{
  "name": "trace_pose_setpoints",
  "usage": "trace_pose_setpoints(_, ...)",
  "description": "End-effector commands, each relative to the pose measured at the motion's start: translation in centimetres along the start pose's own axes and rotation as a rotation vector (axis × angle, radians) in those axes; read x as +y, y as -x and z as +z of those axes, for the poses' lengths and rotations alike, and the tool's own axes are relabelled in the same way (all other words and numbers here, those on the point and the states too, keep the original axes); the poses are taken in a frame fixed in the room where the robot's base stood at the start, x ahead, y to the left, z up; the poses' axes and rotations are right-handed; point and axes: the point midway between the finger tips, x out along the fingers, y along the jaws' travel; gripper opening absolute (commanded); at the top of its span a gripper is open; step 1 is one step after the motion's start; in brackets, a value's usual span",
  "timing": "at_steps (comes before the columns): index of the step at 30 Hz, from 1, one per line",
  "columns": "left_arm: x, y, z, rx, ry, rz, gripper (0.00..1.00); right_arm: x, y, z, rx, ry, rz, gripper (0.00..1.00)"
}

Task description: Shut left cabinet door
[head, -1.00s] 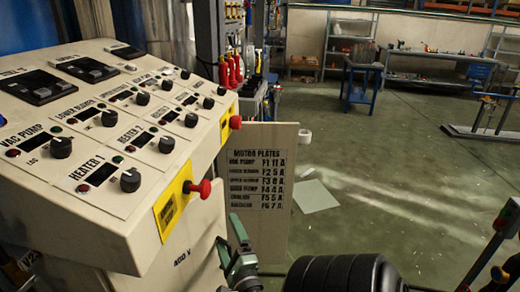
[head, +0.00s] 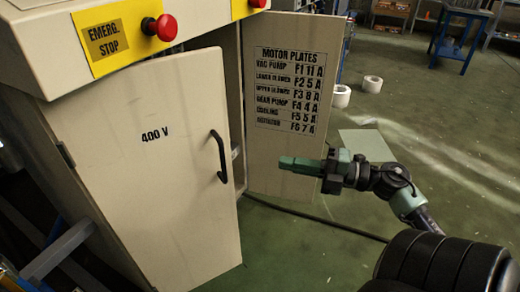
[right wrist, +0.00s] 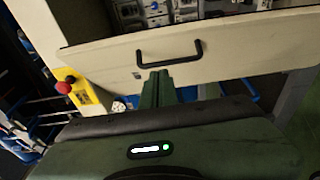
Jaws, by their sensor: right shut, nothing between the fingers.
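The left cabinet door (head: 165,190) is a cream panel marked 400 V, with its hinge side at the left. It stands ajar, and a dark gap shows beside its right edge. Its black bar handle (head: 219,157) is near that edge. In the right wrist view a door panel (right wrist: 215,62) with a black handle (right wrist: 168,52) lies just ahead of the fingers. My right gripper (head: 300,165) has green fingers, shut and empty, pointing left toward the handle side, apart from the handle in the head view. It also shows in the right wrist view (right wrist: 157,88). My left gripper is out of view.
The right cabinet door (head: 285,150) stands open behind my right gripper, with a motor plates list on it. A control panel with a red emergency stop button (head: 160,28) overhangs the left door. A cable (head: 315,217) lies on the floor.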

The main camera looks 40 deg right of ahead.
Motion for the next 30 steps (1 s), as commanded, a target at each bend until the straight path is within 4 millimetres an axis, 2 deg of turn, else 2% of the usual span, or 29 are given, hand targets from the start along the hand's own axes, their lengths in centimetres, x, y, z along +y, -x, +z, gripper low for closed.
trace_pose_setpoints(5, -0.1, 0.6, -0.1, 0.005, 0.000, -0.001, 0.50, -0.1, -1.7, 0.0, 0.003, 0.012, -0.008, 0.00)
trace_pose_setpoints(17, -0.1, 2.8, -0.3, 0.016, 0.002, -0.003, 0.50, -0.1, -10.0, 0.1, 0.001, 0.010, -0.004, 0.00)
trace_pose_setpoints(18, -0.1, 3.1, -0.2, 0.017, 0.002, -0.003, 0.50, -0.1, -10.6, 0.6, -0.002, 0.011, -0.004, 0.00)
trace_pose_setpoints(21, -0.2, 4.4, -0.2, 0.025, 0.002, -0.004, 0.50, -0.1, -11.5, 1.6, -0.002, 0.009, -0.004, 0.00)
trace_pose_setpoints(30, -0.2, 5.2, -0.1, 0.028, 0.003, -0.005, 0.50, -0.2, -12.7, 2.9, -0.002, 0.006, -0.007, 0.00)
